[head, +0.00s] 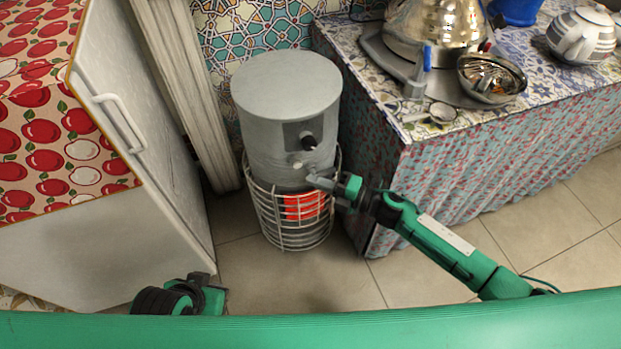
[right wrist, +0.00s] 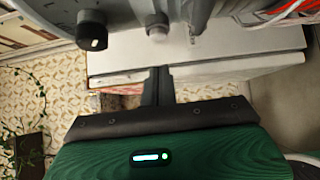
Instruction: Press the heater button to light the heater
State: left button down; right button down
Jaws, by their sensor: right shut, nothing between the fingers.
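The heater (head: 285,95) is a grey cylinder standing on the floor. Orange-red bars (head: 303,206) glow behind the wire cage at its base. A black knob (head: 308,142) and a small pale button (head: 297,163) are on its front; in the right wrist view the knob (right wrist: 92,30) and the button (right wrist: 157,27) show at the top. My right gripper (head: 320,180) is shut and empty, just below and right of the button. Its closed fingers (right wrist: 158,85) appear apart from the button. My left gripper (head: 200,295) is low at the left, far from the heater; its fingers are unclear.
A cloth-covered table (head: 430,150) stands close on the right, with a metal samovar (head: 435,25), a bowl (head: 490,80) and a striped teapot (head: 580,38). A white fridge-like cabinet (head: 130,110) stands on the left. Tiled floor (head: 300,285) in front of the heater is clear.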

pick_arm(q)
jog(key=shift+w, duration=0.4)
pick_arm(e)
jog(key=v, duration=0.8)
jog(key=shift+d+f, duration=0.3)
jog(key=shift+d, duration=0.1)
pick_arm(q)
jog(key=shift+f, duration=0.1)
